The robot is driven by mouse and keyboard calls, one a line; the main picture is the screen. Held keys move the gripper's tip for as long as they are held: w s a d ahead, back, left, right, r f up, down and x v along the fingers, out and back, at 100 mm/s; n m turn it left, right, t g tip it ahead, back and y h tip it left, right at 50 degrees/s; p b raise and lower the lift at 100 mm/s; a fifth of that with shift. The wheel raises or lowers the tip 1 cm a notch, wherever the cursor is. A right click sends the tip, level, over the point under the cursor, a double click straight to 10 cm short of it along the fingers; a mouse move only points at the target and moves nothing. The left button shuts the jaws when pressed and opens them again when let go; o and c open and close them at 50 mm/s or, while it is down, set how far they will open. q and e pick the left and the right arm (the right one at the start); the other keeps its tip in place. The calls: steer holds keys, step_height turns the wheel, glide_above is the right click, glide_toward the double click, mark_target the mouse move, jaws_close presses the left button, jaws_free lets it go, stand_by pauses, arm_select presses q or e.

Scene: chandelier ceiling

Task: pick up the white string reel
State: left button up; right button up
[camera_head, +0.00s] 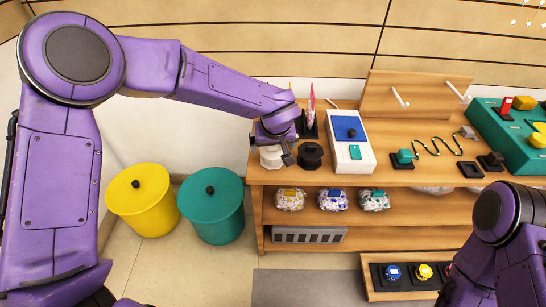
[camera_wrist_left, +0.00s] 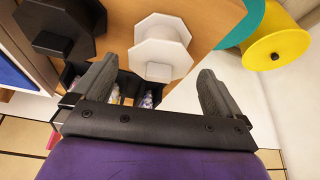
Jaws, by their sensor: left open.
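The white string reel (camera_head: 271,158) stands at the left end of the wooden workbench top, partly hidden behind my left gripper (camera_head: 281,150) in the head view. In the left wrist view the white string reel (camera_wrist_left: 161,38) shows octagonal flanges and lies just beyond the fingertips. My left gripper (camera_wrist_left: 158,78) is open and empty, its two fingers spread to either side of the reel's lower part in the picture. I cannot tell whether they touch it. My right arm shows at the lower right of the head view, but its gripper is out of sight.
A white and blue box (camera_head: 350,140) is further right. Yellow (camera_head: 141,200) and teal (camera_head: 212,207) lidded bins stand on the floor at left.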

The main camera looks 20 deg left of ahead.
mark_target(273, 147)
arm_select(q)
steer(key=x, duration=0.3)
steer(key=shift+c, duration=0.7)
steer(key=c, duration=0.7)
steer(key=shift+r, duration=0.1)
